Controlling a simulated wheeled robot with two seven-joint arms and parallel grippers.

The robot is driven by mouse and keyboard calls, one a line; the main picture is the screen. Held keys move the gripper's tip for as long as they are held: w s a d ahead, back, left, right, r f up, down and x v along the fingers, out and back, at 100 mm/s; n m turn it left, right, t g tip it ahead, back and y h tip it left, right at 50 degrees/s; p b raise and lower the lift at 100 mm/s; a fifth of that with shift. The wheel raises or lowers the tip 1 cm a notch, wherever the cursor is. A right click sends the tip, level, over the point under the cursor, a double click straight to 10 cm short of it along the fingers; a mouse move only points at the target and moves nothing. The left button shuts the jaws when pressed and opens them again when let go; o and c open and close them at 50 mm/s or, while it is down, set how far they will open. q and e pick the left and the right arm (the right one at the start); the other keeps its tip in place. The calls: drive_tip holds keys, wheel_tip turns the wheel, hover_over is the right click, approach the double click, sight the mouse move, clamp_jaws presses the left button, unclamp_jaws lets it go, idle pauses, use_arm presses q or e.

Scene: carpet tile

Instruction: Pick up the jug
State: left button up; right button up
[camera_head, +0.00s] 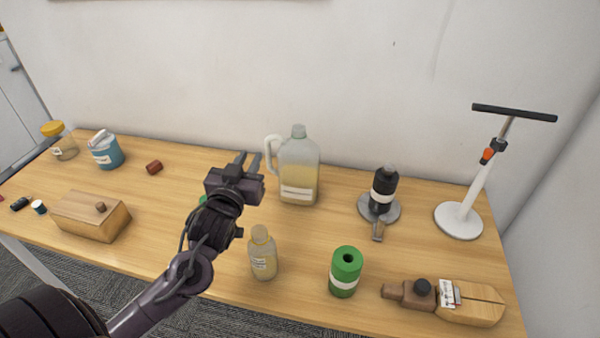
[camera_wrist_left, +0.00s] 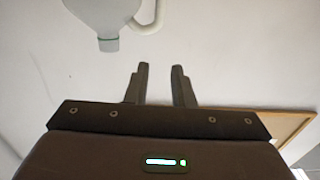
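The jug (camera_head: 299,171) is a translucent container with a grey cap, a white label and a pale handle on its left side. It stands upright at the back middle of the table. My left gripper (camera_head: 248,160) is just left of the jug's handle, with its fingers spread apart and nothing between them. In the left wrist view the open fingers (camera_wrist_left: 161,78) show, and the jug (camera_wrist_left: 103,12) with its handle appears upside down at the top edge, apart from the fingers. My right gripper is in neither view.
A small yellowish bottle (camera_head: 263,253) and a green cylinder (camera_head: 345,272) stand in front of the jug. A black bottle (camera_head: 383,190) on a grey base is to its right, then a white stand (camera_head: 459,219). A wooden box (camera_head: 91,217) is at the left.

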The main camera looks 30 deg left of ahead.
sight(267, 148)
use_arm(q)
wheel_tip(267, 148, down, 6)
drive_tip(key=r+b, duration=0.1)
drive_tip(key=b, duration=0.4)
drive_tip(key=p+x, duration=0.1)
drive_tip(key=x, duration=0.6)
drive_tip(key=shift+f, duration=0.15)
drive_tip(key=shift+w+a+p, duration=0.1)
drive_tip(key=shift+w+p, duration=0.3)
drive_tip(key=shift+w, duration=0.05)
drive_tip(key=p+x, duration=0.1)
drive_tip(key=x, duration=0.3)
drive_tip(key=shift+w, duration=0.4)
clamp_jaws()
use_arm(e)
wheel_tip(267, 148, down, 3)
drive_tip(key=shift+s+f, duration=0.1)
use_arm(q)
drive_tip(key=shift+s, duration=0.1)
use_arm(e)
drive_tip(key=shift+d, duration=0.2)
